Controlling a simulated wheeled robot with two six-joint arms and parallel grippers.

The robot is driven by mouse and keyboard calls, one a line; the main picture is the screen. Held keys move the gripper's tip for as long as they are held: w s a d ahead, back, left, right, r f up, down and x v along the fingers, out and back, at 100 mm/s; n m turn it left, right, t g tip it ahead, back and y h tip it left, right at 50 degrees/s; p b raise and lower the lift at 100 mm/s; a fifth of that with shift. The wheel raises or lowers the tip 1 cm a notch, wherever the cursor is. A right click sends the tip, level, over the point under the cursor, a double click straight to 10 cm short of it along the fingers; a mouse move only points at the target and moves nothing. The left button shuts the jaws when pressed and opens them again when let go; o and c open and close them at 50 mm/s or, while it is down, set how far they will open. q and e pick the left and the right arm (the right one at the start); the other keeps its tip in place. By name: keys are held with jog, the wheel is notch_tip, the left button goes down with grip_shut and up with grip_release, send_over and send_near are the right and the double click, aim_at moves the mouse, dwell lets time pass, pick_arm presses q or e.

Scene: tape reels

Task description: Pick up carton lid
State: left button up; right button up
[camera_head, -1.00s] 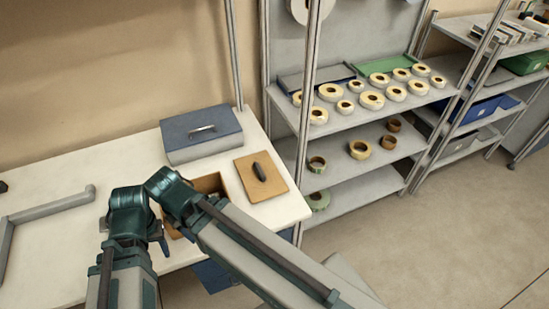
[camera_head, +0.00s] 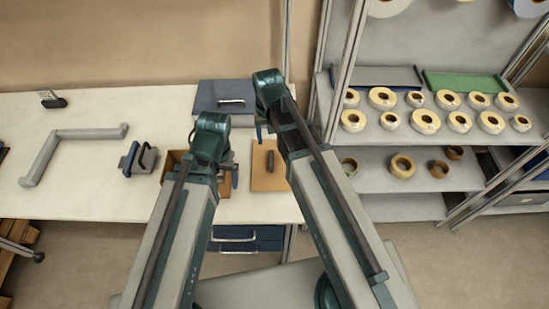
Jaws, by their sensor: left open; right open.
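The carton lid (camera_head: 263,183) is a flat brown board with a dark upright handle. It lies on the white table near its right end. The open brown carton (camera_head: 171,166) stands to its left, mostly hidden behind my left arm. My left gripper (camera_head: 233,166) is open near the carton's right side, left of the lid. It is largely hidden by its wrist. My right gripper (camera_head: 262,131) is open above the table, just beyond the lid's far edge, and is mostly hidden by its arm. Neither gripper visibly touches the lid.
A blue-topped case (camera_head: 226,96) with a handle lies behind the lid. A dark blue tool (camera_head: 138,158) sits left of the carton. A grey angled bar (camera_head: 60,148) lies at the table's left. Shelves with several tape reels (camera_head: 383,98) stand right. Table space is clear at front left.

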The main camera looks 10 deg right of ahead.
jog(key=b, duration=0.9)
send_over(271, 158)
jog(key=f, duration=0.5)
jog(key=s+f, duration=0.1)
jog(key=f, duration=0.2)
jog(key=shift+a+f, duration=0.15)
pick_arm(q)
notch_tip(271, 158, down, 14)
jog(key=b, duration=0.5)
jog(key=shift+a+r, duration=0.1)
pick_arm(e)
jog(key=f, duration=0.5)
jog(key=shift+w+f, duration=0.25)
jog(key=shift+w, duration=0.15)
jog(key=shift+r, duration=0.1)
grip_shut()
